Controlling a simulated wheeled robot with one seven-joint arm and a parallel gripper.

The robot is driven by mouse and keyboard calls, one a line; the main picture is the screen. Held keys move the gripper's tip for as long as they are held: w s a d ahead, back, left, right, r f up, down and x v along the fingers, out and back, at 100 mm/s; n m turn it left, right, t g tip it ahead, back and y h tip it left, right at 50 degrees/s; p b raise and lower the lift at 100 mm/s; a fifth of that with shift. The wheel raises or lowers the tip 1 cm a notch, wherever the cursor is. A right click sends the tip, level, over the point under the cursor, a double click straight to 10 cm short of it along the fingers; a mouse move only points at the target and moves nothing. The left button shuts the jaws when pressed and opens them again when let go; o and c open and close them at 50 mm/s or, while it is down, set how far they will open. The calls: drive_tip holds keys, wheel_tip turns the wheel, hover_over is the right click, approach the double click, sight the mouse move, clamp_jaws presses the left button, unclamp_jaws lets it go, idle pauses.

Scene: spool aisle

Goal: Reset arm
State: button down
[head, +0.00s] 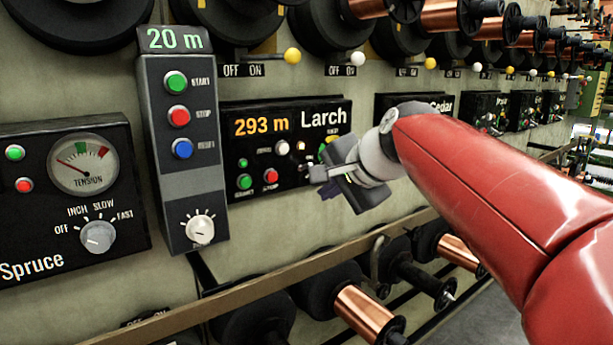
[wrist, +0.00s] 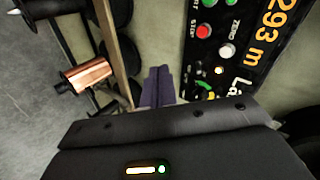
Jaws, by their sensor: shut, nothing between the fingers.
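My gripper (head: 322,182) is in front of the lower right part of the Larch panel (head: 236,150) in the head view, at the end of my red arm. In the wrist view its purple-grey fingers (wrist: 157,86) are together with nothing between them. The Larch panel shows "293 m" and also appears at the upper right of the wrist view (wrist: 240,75). Its red button (wrist: 203,31) and ZERO knob (wrist: 227,51) show there. My gripper hides part of the panel's right side in the head view. I cannot tell whether the fingertips touch anything.
A grey box (head: 180,140) with START, STOP and RESET buttons and a "20 m" display stands left of the Larch panel. The Spruce panel (head: 70,200) is further left. A rail (head: 260,283) and copper spools (head: 365,315) lie below. The grey floor (wrist: 40,120) is clear.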

drive_tip(key=s+d+f+n+g+h+p, duration=0.1)
drive_tip(key=s+d+f+n, duration=0.3)
drive_tip(key=s+f, duration=0.5)
drive_tip(key=s+d+f+n+g+h+p, duration=0.2)
drive_tip(key=s+d+f+n+h, duration=0.2)
drive_tip(key=s+f, duration=0.6)
drive_tip(key=s+d+n, duration=0.1)
drive_tip(key=s+d, duration=0.1)
drive_tip(key=s, duration=0.3)
drive_tip(key=shift+d+f+g, duration=0.25)
drive_tip(key=shift+f+g, duration=0.05)
